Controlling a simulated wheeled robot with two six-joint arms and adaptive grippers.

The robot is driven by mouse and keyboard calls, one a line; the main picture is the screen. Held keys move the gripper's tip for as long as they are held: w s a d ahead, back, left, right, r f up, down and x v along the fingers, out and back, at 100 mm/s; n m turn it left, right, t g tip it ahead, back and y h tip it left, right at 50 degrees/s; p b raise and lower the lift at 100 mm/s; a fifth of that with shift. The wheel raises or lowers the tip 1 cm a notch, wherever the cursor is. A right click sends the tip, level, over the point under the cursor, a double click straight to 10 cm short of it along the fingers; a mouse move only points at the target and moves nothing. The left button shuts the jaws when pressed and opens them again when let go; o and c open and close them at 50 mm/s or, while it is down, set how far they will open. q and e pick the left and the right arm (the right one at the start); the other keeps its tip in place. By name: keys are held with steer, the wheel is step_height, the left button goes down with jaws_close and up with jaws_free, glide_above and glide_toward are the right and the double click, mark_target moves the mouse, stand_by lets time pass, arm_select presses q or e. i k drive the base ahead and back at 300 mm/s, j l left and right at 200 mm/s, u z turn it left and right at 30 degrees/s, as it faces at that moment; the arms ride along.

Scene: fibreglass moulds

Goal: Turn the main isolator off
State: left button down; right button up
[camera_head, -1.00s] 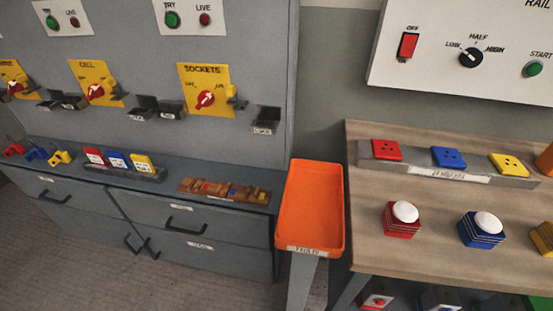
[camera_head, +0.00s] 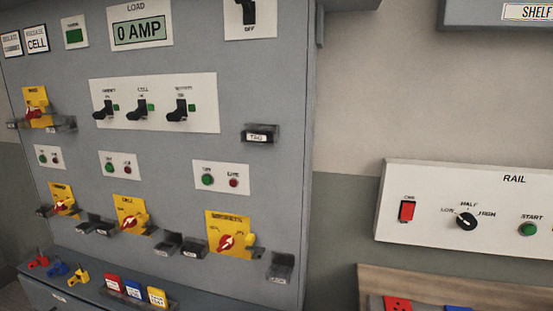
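A grey switch panel (camera_head: 270,80) fills the left and middle of the head view. A yellow plate with a red rotary handle (camera_head: 34,113), probably the main isolator, sits at the panel's upper left. Its label is too small to read surely, and I cannot tell its handle setting. Three similar yellow isolators sit lower: one at far left (camera_head: 62,199), one marked CELL (camera_head: 130,214) and one marked SOCKETS (camera_head: 229,235). A black handle (camera_head: 248,12) above an OFF mark is cut by the top edge. Neither of my grippers is in view.
A LOAD display (camera_head: 141,32) reads 0 AMP. Three black switches sit on a white plate (camera_head: 153,86). Small trays (camera_head: 281,266) stick out beside the isolators. Padlocks (camera_head: 58,268) and coloured tags (camera_head: 134,290) rest on the ledge below. A RAIL control box (camera_head: 470,208) hangs at right.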

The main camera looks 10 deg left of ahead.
mark_target(32, 112)
steer(key=u, duration=1.8)
